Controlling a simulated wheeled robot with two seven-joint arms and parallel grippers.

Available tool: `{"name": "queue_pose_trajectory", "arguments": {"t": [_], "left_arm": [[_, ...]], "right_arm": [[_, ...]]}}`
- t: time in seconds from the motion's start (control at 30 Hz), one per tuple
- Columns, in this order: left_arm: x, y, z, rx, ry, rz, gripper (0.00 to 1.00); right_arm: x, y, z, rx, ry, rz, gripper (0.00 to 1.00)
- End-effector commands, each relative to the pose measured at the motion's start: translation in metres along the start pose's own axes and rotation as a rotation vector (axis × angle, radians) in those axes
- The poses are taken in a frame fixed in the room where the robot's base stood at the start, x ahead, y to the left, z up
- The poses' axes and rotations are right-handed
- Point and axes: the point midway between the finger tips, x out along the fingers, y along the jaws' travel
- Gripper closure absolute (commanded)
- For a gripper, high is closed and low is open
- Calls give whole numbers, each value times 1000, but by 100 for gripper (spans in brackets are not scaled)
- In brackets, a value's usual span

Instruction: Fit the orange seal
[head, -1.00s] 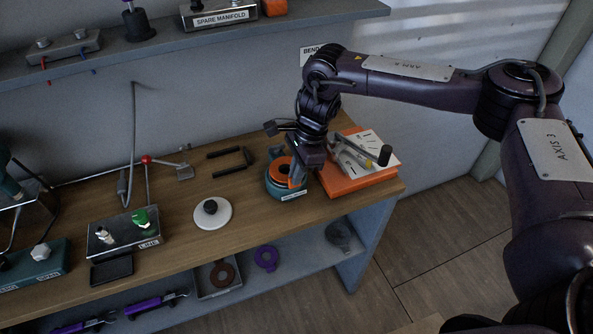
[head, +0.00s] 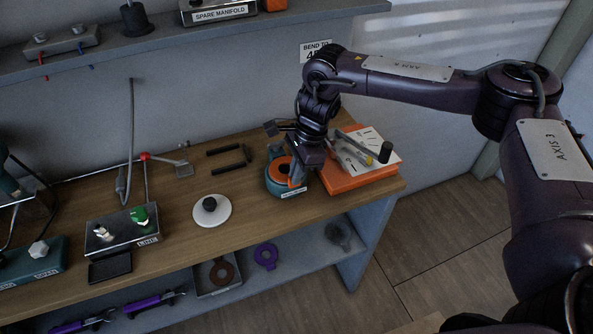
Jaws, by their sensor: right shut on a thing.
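The orange seal (head: 281,171) shows as an orange ring at the top of a round teal housing (head: 272,186) on the bench. My right gripper (head: 297,180) points down at the right side of the housing, with its fingers at the seal's right edge. It is shut on the orange seal, though the fingers hide part of the contact. I cannot tell whether the seal is fully seated or just above the housing. A white round lid with a black knob (head: 213,210) lies on the bench to the left. My left gripper is not in view.
An orange box (head: 358,180) with papers and tools stands close right of the housing. A black fork-shaped tool (head: 229,159) lies behind. A metal valve block (head: 122,232) with a green knob is at left. Purple (head: 265,257) and brown rings (head: 222,273) lie on the lower shelf.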

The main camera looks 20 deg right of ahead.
Motion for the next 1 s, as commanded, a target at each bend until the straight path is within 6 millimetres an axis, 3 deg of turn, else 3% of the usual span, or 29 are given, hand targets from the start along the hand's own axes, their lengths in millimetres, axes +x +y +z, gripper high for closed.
{"name": "queue_pose_trajectory", "arguments": {"t": [0.27,0.3,0.5,1.0], "left_arm": [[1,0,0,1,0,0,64],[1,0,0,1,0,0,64],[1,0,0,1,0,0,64],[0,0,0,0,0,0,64]], "right_arm": [[2,1,0,0,0,2,100],[2,1,0,0,0,2,90],[2,0,0,0,0,2,67],[0,0,0,0,0,1,67]]}}
